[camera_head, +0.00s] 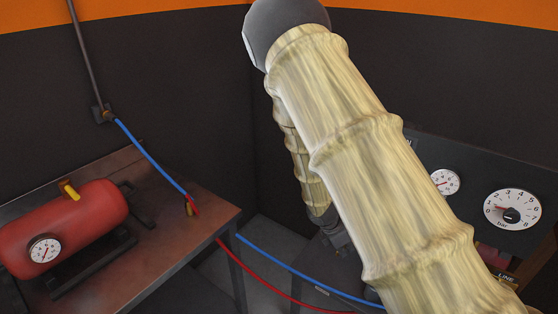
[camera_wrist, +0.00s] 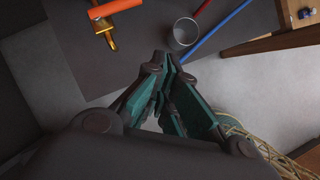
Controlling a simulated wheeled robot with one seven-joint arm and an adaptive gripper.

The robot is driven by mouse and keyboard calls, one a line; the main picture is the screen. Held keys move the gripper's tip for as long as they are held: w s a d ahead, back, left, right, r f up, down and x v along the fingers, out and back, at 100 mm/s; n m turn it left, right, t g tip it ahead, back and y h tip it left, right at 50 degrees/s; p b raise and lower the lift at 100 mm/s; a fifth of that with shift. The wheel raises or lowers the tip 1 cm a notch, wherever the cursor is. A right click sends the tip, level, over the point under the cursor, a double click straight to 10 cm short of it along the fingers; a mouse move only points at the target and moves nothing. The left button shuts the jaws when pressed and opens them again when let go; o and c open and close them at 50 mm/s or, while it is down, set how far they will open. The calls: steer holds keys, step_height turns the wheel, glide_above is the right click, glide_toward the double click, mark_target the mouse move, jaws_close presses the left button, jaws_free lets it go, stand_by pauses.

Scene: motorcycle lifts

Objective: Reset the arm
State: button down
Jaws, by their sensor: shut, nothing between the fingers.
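My arm, in a pale ribbed sleeve, rises across the middle and right of the head view and bends at a dark grey joint near the top. Its far part drops behind the near part, and my gripper is mostly hidden there. In the wrist view my gripper (camera_wrist: 165,64) points down over a dark surface, its teal-lined fingers shut with their tips together. They hold nothing. A grey round cup-like part (camera_wrist: 184,33) lies just beyond the fingertips, apart from them. A brass fitting with an orange handle (camera_wrist: 103,12) lies at the upper left of that view.
A red tank (camera_head: 80,222) with a gauge and yellow lever stands on a brown bench (camera_head: 165,255) at left. A blue hose (camera_head: 150,155) hangs from the wall pipe. Blue and red hoses cross toward the dark panel with dials (camera_head: 513,209) at right, partly behind my arm.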

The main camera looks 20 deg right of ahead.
steer(key=s+a+f+m+g+y, duration=0.1)
steer(key=s+a+f+m+y, duration=0.1)
steer(key=s+a+f+m, duration=0.45)
steer(key=s+a+f+m+y, duration=0.35)
steer(key=s+f, duration=0.45)
steer(key=s, duration=0.4)
steer(key=s+a+f+m, duration=0.1)
steer(key=s+a+m, duration=0.1)
steer(key=s+m, duration=0.2)
steer(key=s+a+f+m, duration=0.2)
steer(key=s+m, duration=0.3)
steer(key=s, duration=0.4)
steer(key=shift+s+f+t, duration=0.2)
steer(key=shift+s+t, duration=0.1)
steer(key=shift+s, duration=0.05)
